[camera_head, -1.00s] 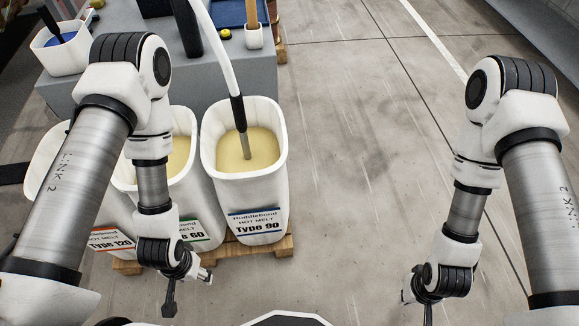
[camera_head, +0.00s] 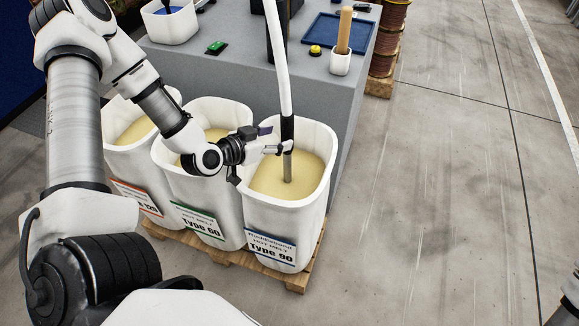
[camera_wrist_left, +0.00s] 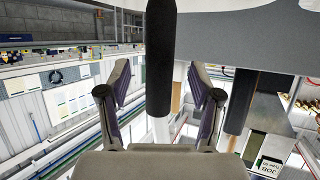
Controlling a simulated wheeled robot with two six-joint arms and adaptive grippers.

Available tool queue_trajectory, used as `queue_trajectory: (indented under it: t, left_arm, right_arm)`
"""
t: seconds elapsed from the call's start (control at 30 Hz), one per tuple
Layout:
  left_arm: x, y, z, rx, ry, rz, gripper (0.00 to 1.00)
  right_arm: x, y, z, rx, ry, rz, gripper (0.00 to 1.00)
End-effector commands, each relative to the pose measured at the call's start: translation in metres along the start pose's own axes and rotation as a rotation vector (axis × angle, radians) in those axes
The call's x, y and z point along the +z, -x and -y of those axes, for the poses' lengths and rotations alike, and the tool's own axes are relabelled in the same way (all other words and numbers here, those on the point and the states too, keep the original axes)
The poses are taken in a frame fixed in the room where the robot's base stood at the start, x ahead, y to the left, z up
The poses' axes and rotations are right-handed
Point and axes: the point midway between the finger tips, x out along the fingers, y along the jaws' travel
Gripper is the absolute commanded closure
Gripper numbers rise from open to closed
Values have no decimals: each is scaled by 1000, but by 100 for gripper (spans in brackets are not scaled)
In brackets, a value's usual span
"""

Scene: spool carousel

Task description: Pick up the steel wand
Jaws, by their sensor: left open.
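The steel wand (camera_head: 287,165) stands nearly upright in the pale contents of the Type 90 bin (camera_head: 285,225). Its steel lower end goes into the contents, and its black grip (camera_head: 287,128) joins a white hose (camera_head: 279,60) above. My left gripper (camera_head: 277,147) is open at the wand, around the lower part of the grip, reaching over the bin from the left. In the left wrist view the black grip (camera_wrist_left: 160,60) hangs between the two spread fingers of my left gripper (camera_wrist_left: 160,85). Contact cannot be told. My right gripper is out of view.
The Type 60 bin (camera_head: 205,222) and another bin (camera_head: 130,165) stand to the left on a wooden pallet (camera_head: 298,278). Behind is a grey bench (camera_head: 190,62) with a blue tray (camera_head: 338,38) and a white cup (camera_head: 340,62). The floor on the right is clear.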

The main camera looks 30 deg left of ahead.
Motion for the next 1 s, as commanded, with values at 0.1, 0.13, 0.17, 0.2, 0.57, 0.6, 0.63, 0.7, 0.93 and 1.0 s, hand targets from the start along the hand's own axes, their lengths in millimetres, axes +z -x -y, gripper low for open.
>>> queue_trajectory:
  t: [0.1, 0.13, 0.17, 0.2, 0.57, 0.6, 0.63, 0.7, 0.93, 1.0]
  left_arm:
    - [1, -20, -1, 4, -9, 3, 36]
    - [0, -25, -1, 4, -9, 2, 36]
    - [1, -30, -1, 3, -7, 3, 36]
    - [0, -36, -1, 2, -6, 2, 36]
    - [-2, -44, -1, 2, 1, 2, 57]
    - [-2, -44, -1, 2, 1, 2, 71]
    - [-2, -44, -1, 2, 1, 2, 82]
    - [-1, -44, -1, 2, 1, 2, 100]
    - [-2, -44, -1, 2, 1, 1, 100]
    - [-2, -44, -1, 2, 1, 1, 100]
  right_arm:
    - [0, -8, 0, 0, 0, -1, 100]
    - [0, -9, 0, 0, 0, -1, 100]
    - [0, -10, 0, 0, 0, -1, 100]
    - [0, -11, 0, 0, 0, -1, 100]
    - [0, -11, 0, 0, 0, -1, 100]
    - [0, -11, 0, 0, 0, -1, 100]
    - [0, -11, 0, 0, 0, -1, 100]
    - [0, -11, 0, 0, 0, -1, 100]
    - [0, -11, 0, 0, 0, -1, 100]
    - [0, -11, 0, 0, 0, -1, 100]
